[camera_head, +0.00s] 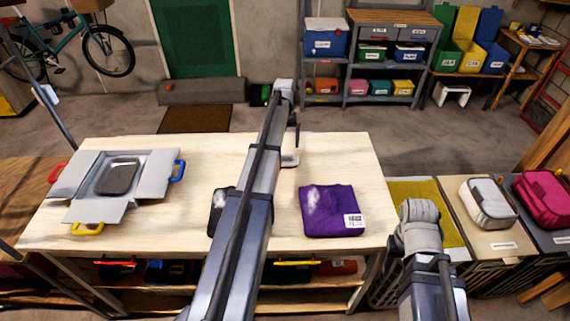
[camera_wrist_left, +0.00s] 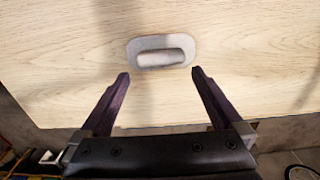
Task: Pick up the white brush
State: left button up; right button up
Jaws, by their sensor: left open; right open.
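The white brush (camera_wrist_left: 162,52) lies on the wooden table in the left wrist view, a pale oval base with a rounded handle running sideways. In the head view only part of the brush (camera_head: 289,160) shows beside my left arm. My left gripper (camera_wrist_left: 160,73) is open and empty, its two dark fingers spread apart, with the brush just beyond the fingertips and between their lines. In the head view a dark finger (camera_head: 297,136) of it shows above the brush. My right arm shows at the lower right of the head view, but its jaws do not.
A folded purple cloth (camera_head: 332,222) with a label lies right of my left arm. A dark item (camera_head: 217,212) is partly hidden behind that arm. A grey flapped box (camera_head: 79,177) with coloured handles stands left. Bins with a white bag (camera_head: 488,203) and pink bag (camera_head: 545,200) stand right.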

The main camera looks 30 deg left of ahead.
aim_at(284, 153)
pick_arm(q)
jog(key=f+b, duration=0.5)
jog(key=shift+s+d+f, duration=0.15)
jog(key=shift+s, duration=0.25)
jog(key=c, duration=1.1)
